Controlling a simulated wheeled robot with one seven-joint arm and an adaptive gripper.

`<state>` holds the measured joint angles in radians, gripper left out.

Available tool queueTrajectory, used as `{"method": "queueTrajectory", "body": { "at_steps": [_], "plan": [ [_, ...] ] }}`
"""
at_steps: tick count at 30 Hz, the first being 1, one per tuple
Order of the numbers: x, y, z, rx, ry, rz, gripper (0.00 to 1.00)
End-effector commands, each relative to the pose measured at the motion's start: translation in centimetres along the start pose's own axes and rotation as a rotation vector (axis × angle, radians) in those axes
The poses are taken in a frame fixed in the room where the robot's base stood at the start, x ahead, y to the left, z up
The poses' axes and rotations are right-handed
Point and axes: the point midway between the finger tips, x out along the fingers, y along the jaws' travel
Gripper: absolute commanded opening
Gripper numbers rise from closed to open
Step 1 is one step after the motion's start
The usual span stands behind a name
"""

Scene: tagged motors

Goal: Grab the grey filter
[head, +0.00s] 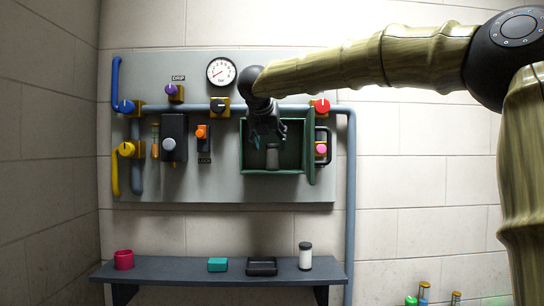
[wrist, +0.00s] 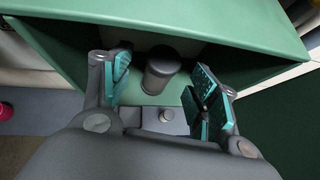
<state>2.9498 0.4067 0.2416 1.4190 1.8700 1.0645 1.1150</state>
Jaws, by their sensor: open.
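The grey filter (head: 272,156) is a small upright cylinder inside the open green box (head: 243,160) on the wall panel. My gripper (head: 265,130) is at the mouth of that box, just above the filter in the head view. In the wrist view my gripper (wrist: 162,88) is open, with teal pads on both fingers. The dark grey filter (wrist: 161,72) shows between the fingers, and I see no clear contact with either pad. The green box wall (wrist: 180,22) runs across the top of the wrist view. The filter's lower part is hard to make out.
Pipes, valves and a gauge (head: 221,71) surround the box. The shelf (head: 180,272) below holds several small items, including a black-capped white jar (head: 305,258).

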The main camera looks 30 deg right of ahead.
Motion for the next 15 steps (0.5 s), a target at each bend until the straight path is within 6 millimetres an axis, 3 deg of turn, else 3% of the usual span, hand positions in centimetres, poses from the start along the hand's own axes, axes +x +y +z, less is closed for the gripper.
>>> {"method": "queueTrajectory", "body": {
  "at_steps": [15],
  "plan": [
    [5.0, -0.3, -0.3, -0.002, 0.001, -0.002, 0.60]
  ]
}}
